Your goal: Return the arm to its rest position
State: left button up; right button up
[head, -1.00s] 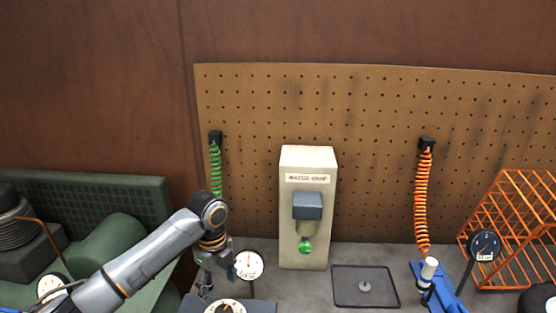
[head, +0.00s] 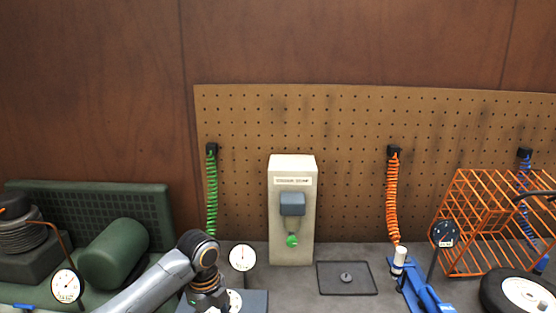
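My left arm comes in from the lower left in the head view. Its wrist is near the bottom, in front of a dark base with gauges. My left gripper is at or below the lower picture edge, mostly hidden, and I cannot make out its fingers. My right arm and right gripper do not show.
A beige box (head: 304,225) with a green knob (head: 292,240) stands against the pegboard (head: 345,125). A small dark tray (head: 367,286), a blue tool (head: 424,295), an orange wire cage (head: 470,240) and a wheel (head: 515,292) are to the right. A round gauge (head: 242,257) stands near my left wrist. Green machinery (head: 115,252) fills the left.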

pick_arm(q)
jog(key=s+d+f+n+h, duration=0.1)
jog(key=s+d+f+n, duration=0.15)
jog(key=s+f, duration=0.2)
jog(key=s+d+f+n+t+h, duration=0.1)
jog(key=s+d+f+n, duration=0.1)
jog(key=s+f+n, duration=0.3)
jog(key=s+d+f+n+h, duration=0.1)
jog(key=s+d+n, duration=0.1)
jog(key=s, duration=0.4)
jog(key=s+a+n+t+y, duration=0.2)
jog(key=s+a+n+y, duration=0.1)
jog(key=s+a+n, duration=1.1)
notch_tip(320, 180, down, 26)
jog(key=s+d+m+g+b, duration=0.1)
jog(key=s+d+m+b, duration=0.1)
jog(key=s+a+f+g+b, duration=0.1)
jog(key=s+a+f, duration=0.2)
jog(key=s+f, duration=1.4)
notch_tip(320, 180, down, 2)
jog(key=shift+s+f+b, duration=0.15)
jog(key=shift+f+b, duration=0.1)
jog(key=shift+b, duration=0.15)
